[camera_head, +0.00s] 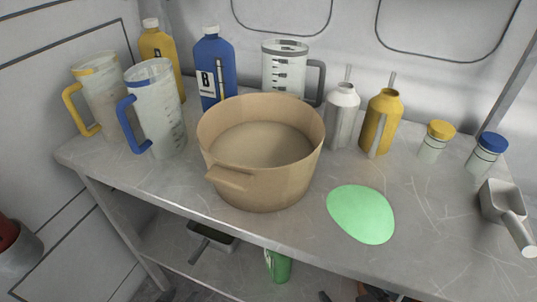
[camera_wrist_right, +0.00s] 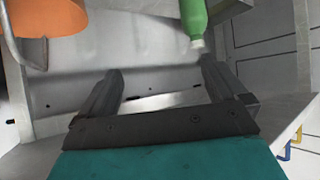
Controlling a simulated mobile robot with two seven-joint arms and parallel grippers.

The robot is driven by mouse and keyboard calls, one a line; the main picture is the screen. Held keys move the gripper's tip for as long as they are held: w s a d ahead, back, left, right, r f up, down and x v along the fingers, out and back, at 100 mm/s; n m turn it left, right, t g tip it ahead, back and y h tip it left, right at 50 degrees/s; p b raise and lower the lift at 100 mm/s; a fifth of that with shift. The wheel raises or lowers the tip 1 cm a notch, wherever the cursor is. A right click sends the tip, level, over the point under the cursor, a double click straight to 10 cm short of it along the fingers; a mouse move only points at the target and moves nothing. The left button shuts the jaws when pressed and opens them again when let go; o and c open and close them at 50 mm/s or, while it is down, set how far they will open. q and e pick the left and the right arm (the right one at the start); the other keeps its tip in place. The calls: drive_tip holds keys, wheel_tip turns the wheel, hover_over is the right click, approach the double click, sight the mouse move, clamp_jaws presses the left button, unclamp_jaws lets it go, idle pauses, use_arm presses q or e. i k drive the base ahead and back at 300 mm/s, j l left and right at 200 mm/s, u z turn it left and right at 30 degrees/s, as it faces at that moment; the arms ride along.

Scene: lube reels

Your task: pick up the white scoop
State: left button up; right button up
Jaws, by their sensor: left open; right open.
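The white scoop (camera_head: 507,214) lies on the metal table at the far right of the head view. Its bowl is toward the back and its handle points to the front right edge. My right gripper (camera_wrist_right: 160,86) shows in the right wrist view with its two dark fingers spread apart and nothing between them. The scoop is not recognisable in that view, so I cannot tell the distance between them. My left gripper is not seen in either view.
A large tan pot (camera_head: 262,170) stands mid-table beside a flat green patch (camera_head: 361,214). Measuring jugs, a blue bottle (camera_head: 214,70) and small jars, including a blue-lidded jar (camera_head: 486,152), stand behind. In the wrist view, a green bottle (camera_wrist_right: 193,18) and orange object (camera_wrist_right: 48,16) appear.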

sight(502, 204)
drive_tip(key=z, duration=1.65)
